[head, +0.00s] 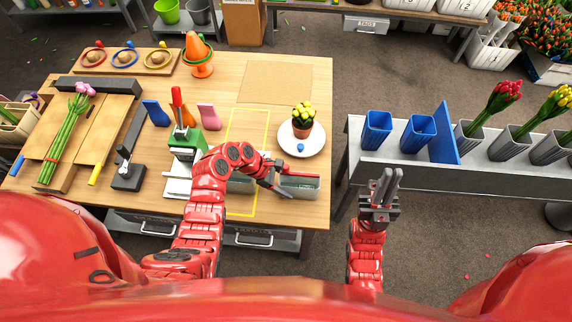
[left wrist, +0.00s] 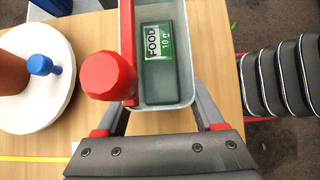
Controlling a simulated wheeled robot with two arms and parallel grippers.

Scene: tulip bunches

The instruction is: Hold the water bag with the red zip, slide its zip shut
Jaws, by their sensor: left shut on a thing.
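The water bag with the red zip appears as an open-topped, grey, box-like body (head: 300,192) near the table's right front. In the left wrist view, a red strip (left wrist: 128,30) runs along its left long edge, with a big red knob (left wrist: 107,75) at the strip's near end. A green packet (left wrist: 163,62) marked "FOOD 10 g" lies inside, and the top above it is uncovered. My left gripper (left wrist: 160,105) has its fingers on both sides of the bag's near end, shut on it. My right gripper (head: 384,182) is apart from the table, over the floor; its finger gap is unclear.
A white saucer (head: 313,141) with a potted yellow plant (head: 303,116) and a blue knob (head: 301,147) stands behind the bag. A second grey container (head: 240,185) is partly hidden by my left arm. A green press (head: 186,143) stands left. A shelf with pots (head: 417,132) is right.

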